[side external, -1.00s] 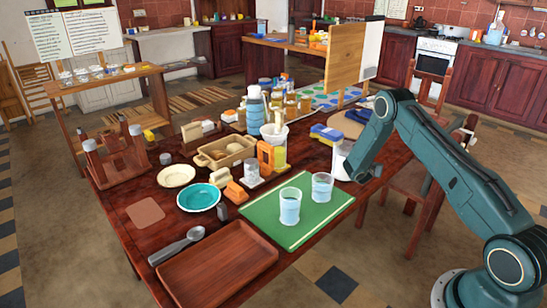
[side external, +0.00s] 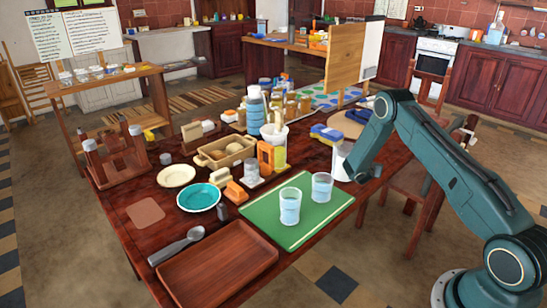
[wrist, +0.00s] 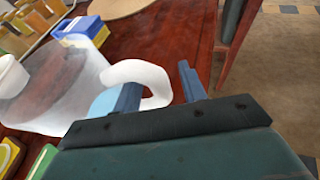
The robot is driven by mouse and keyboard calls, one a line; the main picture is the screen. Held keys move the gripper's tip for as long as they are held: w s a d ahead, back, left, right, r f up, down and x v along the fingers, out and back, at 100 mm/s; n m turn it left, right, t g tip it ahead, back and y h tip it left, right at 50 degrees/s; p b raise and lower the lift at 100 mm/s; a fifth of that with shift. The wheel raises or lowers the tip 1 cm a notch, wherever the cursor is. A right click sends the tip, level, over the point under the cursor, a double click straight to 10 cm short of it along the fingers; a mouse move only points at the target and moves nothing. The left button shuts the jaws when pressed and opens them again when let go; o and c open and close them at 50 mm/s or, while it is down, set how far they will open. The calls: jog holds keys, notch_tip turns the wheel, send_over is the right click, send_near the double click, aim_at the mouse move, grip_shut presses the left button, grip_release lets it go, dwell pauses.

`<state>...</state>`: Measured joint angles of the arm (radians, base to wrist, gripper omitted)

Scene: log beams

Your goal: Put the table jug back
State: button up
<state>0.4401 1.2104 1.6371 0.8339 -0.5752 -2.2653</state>
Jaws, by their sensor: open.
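The table jug (side external: 340,162) is whitish and translucent and stands upright on the table, just left of my arm's end in the side view. In the wrist view the jug (wrist: 55,95) fills the left, with its looped handle (wrist: 150,72) pointing toward my gripper. My gripper (wrist: 158,85) is open around the handle: one blue finger shows at the handle's opening, the other outside the loop. I cannot tell whether either finger touches it. In the side view the fingers are mostly hidden at the arm's end.
Two glasses of water (side external: 290,206) stand on a green mat (side external: 318,222) near the jug. A blue and yellow sponge (side external: 326,134) and a round board (side external: 350,124) lie behind it. Jars and a bottle (side external: 255,115) crowd the middle. A chair (side external: 410,190) stands beside the table.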

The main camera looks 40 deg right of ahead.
jog(key=v, duration=1.2)
jog(key=shift+w+r, duration=0.1)
dwell(0.4)
jog(key=shift+r, duration=0.1)
jog(key=s+a+r+m+y, duration=0.3)
jog(key=a+r+m, duration=0.3)
jog(key=r+m, duration=0.3)
jog(key=s+a+r+m+y, duration=0.25)
jog(key=a+r+m, duration=0.4)
jog(key=r, duration=0.45)
jog(key=s+a+r+m+y, duration=0.3)
jog(key=s+a+r, duration=0.1)
jog(key=s+a, duration=0.5)
jog(key=s+a+r+m+y, duration=0.4)
jog(key=s+a, duration=0.5)
jog(key=s, duration=0.2)
jog(key=shift+a, duration=0.15)
jog(key=shift+w+r, duration=0.1)
